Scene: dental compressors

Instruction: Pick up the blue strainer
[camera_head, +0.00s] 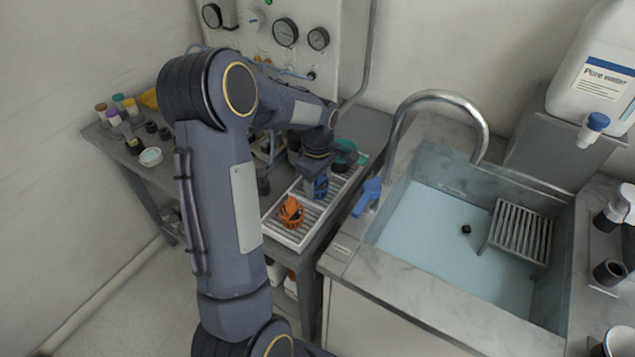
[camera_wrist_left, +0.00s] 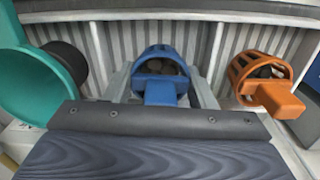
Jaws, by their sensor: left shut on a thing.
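The blue strainer (camera_wrist_left: 160,70) is in the middle of the left wrist view, between the two fingers of my left gripper (camera_wrist_left: 160,92). The gripper is shut on it. In the head view the blue strainer (camera_head: 320,187) shows as a small patch at the end of my left gripper (camera_head: 317,185), over the white ribbed tray (camera_head: 270,232). Dark contents show through its openings. I cannot tell whether it still touches the tray. My right gripper is not in view.
An orange strainer (camera_head: 291,212) lies on the tray in front of the blue one. A teal cup-like part (camera_head: 345,152) is behind. Small jars (camera_head: 117,107) stand at the left of the bench.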

